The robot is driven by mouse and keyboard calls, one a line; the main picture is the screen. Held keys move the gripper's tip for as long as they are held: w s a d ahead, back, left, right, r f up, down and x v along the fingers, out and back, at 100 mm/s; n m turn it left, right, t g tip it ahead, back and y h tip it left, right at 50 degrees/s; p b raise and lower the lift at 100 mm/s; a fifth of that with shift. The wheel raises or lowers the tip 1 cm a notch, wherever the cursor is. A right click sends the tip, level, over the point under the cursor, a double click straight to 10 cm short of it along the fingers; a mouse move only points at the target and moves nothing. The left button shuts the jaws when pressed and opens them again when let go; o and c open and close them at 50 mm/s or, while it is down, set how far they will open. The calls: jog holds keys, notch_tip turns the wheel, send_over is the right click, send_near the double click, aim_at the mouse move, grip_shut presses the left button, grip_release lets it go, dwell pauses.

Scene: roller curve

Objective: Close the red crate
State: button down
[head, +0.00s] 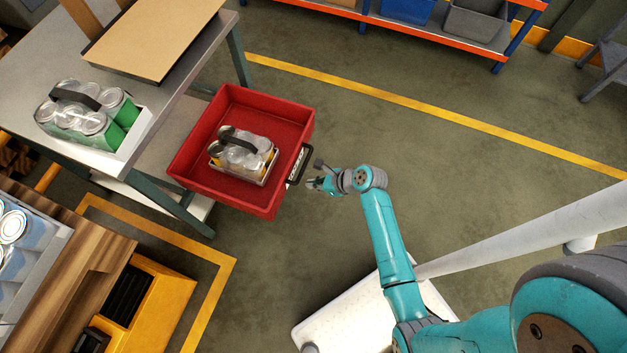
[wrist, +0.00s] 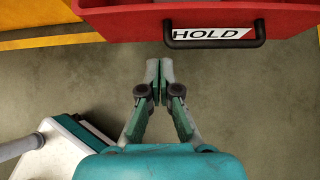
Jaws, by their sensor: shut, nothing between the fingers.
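The red crate (head: 226,192) is an open-topped drawer pulled out from under the grey table in the head view. A pack of jars or cans (head: 243,157) with a dark strap sits inside it. A black handle (head: 299,164) is on its front face. In the wrist view the crate's front (wrist: 130,26) crosses the top, with the handle (wrist: 215,42) and a "HOLD" label to the right of centre. My gripper (head: 314,185) is shut and empty, just in front of the crate near the handle.
The grey table (head: 50,65) holds a pack of cans (head: 88,118) and a brown board (head: 150,40). A shelf with bins (head: 475,22) stands at the back. A wooden bench (head: 75,240) is at lower left. The floor right of the crate is open.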

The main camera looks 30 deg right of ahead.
aim_at(283, 181)
jog(key=shift+w+a+f, duration=0.75)
jog(key=shift+w+a, duration=0.1)
jog(key=shift+w, duration=0.3)
jog(key=shift+w+a+f, duration=0.8)
jog(key=shift+w+a, duration=0.05)
jog(key=shift+w, duration=0.25)
jog(key=shift+w+a+f, duration=0.75)
jog(key=shift+w+a, duration=0.1)
jog(key=shift+w, duration=0.3)
jog(key=shift+w, duration=0.1)
